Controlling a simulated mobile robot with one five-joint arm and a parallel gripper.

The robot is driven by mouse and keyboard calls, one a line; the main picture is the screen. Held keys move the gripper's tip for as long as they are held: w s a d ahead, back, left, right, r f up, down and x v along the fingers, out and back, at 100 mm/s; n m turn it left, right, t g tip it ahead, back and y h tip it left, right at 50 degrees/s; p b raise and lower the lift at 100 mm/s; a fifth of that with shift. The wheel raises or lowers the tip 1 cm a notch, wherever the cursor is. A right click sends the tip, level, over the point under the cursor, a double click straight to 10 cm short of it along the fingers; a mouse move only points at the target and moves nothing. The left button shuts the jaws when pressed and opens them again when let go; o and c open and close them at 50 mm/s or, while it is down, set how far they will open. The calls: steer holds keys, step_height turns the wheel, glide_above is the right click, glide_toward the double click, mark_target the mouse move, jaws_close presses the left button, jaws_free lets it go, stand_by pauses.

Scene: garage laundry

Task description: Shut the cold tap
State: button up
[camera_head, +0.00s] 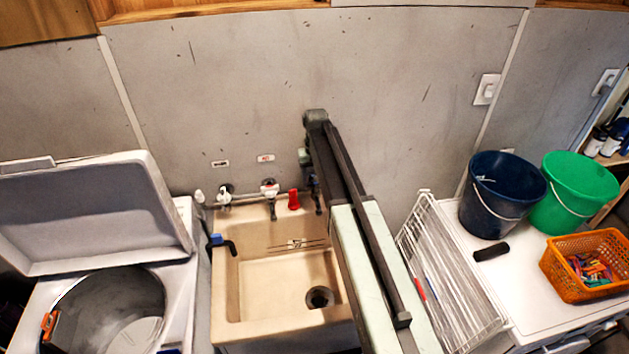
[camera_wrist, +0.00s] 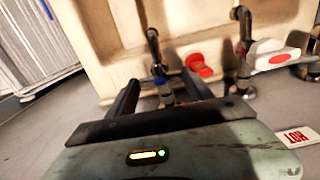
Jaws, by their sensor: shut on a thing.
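A row of taps runs along the wall above the beige sink (camera_head: 232,280). A white-handled tap (camera_head: 224,196) is at the left. A tap with a white and red handle (camera_head: 269,187) stands right of it and also shows in the wrist view (camera_wrist: 270,55). My gripper (camera_wrist: 163,90) is at the row's right end, shut on a metal tap (camera_wrist: 157,68) between its fingers. In the head view my arm mostly hides this tap, and no label for it shows. A red object (camera_head: 293,200) is beside it, also in the wrist view (camera_wrist: 200,66).
A red-lettered label (camera_head: 265,158) and a dark-lettered one (camera_head: 220,163) are on the wall. An open-lidded washer (camera_head: 180,270) stands left. A white rack (camera_head: 450,280), dark blue bucket (camera_head: 497,200), green bucket (camera_head: 570,190) and orange basket (camera_head: 570,285) are right.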

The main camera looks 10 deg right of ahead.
mark_target(316, 183)
steer(key=o, duration=1.4)
steer(key=shift+c, duration=0.2)
step_height(316, 183, up, 8)
steer(key=p, duration=0.8)
steer(key=shift+f, duration=0.1)
steer(key=shift+f, duration=0.1)
